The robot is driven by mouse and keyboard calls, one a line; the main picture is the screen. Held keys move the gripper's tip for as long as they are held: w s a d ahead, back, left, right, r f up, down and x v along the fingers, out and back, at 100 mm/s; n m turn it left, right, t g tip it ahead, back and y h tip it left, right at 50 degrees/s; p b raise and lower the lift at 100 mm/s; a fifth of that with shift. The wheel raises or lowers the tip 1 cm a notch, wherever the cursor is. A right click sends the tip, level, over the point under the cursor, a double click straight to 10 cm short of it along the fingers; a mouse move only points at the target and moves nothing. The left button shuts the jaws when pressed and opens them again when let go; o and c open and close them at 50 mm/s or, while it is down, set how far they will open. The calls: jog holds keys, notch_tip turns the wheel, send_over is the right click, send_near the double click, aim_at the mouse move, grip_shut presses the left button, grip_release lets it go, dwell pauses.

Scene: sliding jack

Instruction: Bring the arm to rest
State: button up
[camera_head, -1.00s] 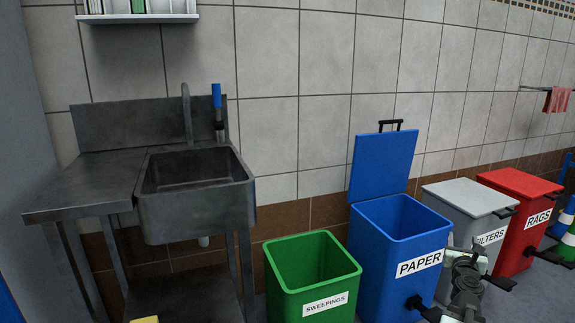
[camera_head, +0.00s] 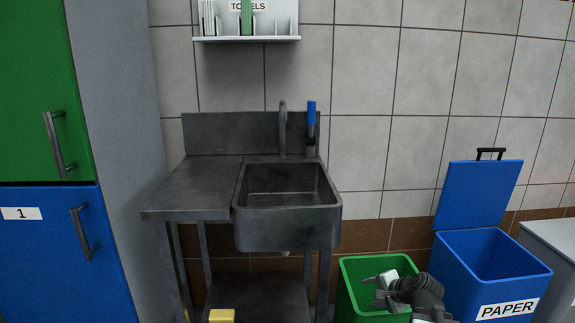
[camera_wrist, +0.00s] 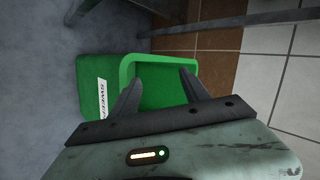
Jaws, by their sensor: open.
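My gripper (camera_head: 378,289) shows at the lower right of the head view, in front of and over the green SWEEPINGS bin (camera_head: 349,272). In the wrist view my gripper (camera_wrist: 158,82) has its two dark fingers spread apart, with nothing between them. The green bin (camera_wrist: 95,82) lies beyond the fingertips there, its label turned sideways. Its inside looks empty where I can see it. The head view shows part of my arm folded low beside the bin, covering some of its front.
A metal sink (camera_head: 287,228) with a side counter stands left of the bins. The blue PAPER bin (camera_head: 492,289) has its lid up. A grey bin (camera_head: 550,250) is at the right edge. Green and blue cabinets (camera_head: 50,255) stand at left. A yellow object (camera_head: 222,316) sits low by the sink.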

jog(key=s+a+f+n+g+h+p, duration=0.25)
jog(key=s+a+n+g+p, duration=0.25)
jog(key=s+a+n+g, duration=0.65)
notch_tip(320, 180, up, 37)
jog(key=s+a+n+t+p, duration=0.1)
jog(key=a+n+t+p, duration=0.1)
jog(key=p, duration=3.4)
jog(key=shift+a+r+t+h, duration=0.15)
jog(key=shift+t+h, duration=0.2)
jog(key=shift+s, duration=0.1)
